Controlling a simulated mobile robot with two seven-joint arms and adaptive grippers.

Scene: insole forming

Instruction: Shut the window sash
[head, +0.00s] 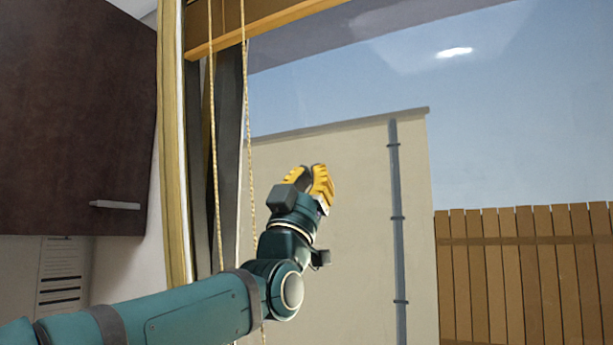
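The wooden rail of the window sash (270,19) crosses the top of the head view, high in the window frame (172,150). The rest of the sash is out of view above. Two thin cords hang in front of the frame, a left cord (214,150) and a right cord (248,130). My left gripper (311,168) points up, below the rail and to the right of the cords, apart from the rail. Its yellow fingertips are together with nothing visible between them. My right gripper is not in view.
A dark cabinet (80,110) with a pale handle (115,205) stands on the left, close to the frame. Through the window I see a beige wall (350,200) with a grey pipe (396,200), and a wooden fence (525,270). A bright reflection shows at upper right.

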